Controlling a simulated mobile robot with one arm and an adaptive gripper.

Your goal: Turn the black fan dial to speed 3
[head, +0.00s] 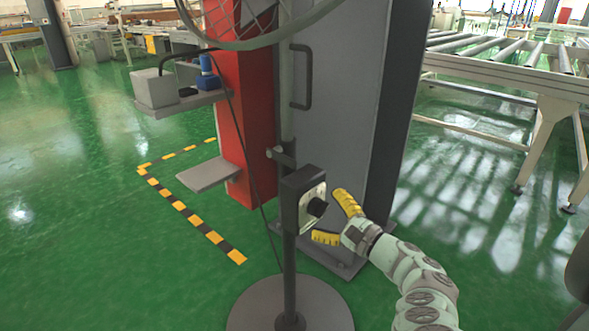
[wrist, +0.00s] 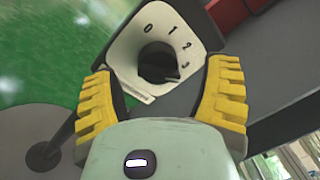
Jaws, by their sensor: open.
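The black fan dial (head: 317,208) sits on a pale plate on the control box (head: 291,200) of the fan stand. In the wrist view the dial (wrist: 155,64) shows in front of the numbers 0, 1, 2 and what looks like 3. Its narrow end points right and slightly down, near the last number; the exact alignment is unclear. My gripper (head: 333,219) has yellow fingers and is open at the dial's right side in the head view. In the wrist view its fingers (wrist: 158,82) stand apart on either side of the dial, with no clear contact.
The fan's round base (head: 290,308) stands on the green floor, with its wire cage (head: 262,20) above. A red and grey cabinet (head: 340,110) stands close behind. A small shelf (head: 180,104) juts out left. Roller tables (head: 510,75) stand at right.

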